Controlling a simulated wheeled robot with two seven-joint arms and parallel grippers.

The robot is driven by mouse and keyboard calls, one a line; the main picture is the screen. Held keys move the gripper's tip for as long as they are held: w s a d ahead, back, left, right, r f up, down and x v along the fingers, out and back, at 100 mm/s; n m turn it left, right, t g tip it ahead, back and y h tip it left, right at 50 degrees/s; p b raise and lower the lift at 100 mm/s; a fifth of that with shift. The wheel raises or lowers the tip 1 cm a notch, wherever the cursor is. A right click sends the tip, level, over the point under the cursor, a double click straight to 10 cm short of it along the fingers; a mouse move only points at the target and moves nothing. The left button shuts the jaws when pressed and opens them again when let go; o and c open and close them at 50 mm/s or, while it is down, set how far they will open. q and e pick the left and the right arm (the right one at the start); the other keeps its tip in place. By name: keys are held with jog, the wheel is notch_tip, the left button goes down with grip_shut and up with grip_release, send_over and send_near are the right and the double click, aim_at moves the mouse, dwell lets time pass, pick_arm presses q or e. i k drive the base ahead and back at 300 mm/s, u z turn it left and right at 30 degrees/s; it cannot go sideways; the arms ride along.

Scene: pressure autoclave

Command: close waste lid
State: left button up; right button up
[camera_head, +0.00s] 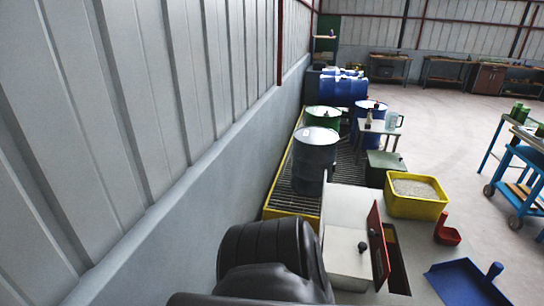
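A red lid (379,249) with a dark knob stands raised, nearly on edge, at the bottom centre-right. To its right is a dark rectangular opening (399,268) in a pale grey top (345,205). A pale panel (346,262) with a dark knob lies just left of the red lid. I cannot tell how the lid is hinged. Neither of my grippers shows in the view. Black rounded shapes cover the bottom left-centre, and I cannot tell whether they are mine.
A yellow tub (417,207) of pale granules, a red scoop (447,232) and a blue dustpan (464,283) are nearby. Drums (316,155) stand on a yellow-edged grating behind. A metal wall (150,120) runs along the left. Blue carts (520,185) stand right, with open floor between.

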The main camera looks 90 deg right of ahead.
aim_at(382, 267)
jog(key=i, duration=0.2)
jog(key=z, duration=2.9)
